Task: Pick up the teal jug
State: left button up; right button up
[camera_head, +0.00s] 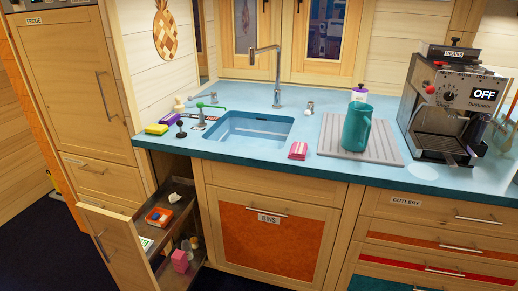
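The teal jug (356,127) stands upright on a grey ridged draining mat (330,136) on the blue counter, right of the sink. Its handle shows on its right side. A white bottle with a purple top (358,93) stands just behind it and is partly hidden by it. Neither of my grippers shows in the head view.
The sink (250,127) with a tall tap (278,75) lies left of the mat. A coffee machine (456,110) stands to the right. A folded pink cloth (298,151) lies near the front edge. A narrow pull-out drawer (118,230) stands open at lower left.

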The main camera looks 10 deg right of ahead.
aim_at(356, 131)
jog(key=i+z, duration=0.2)
jog(key=z, duration=0.3)
jog(key=i+j+z, duration=0.15)
jog(key=z, duration=0.35)
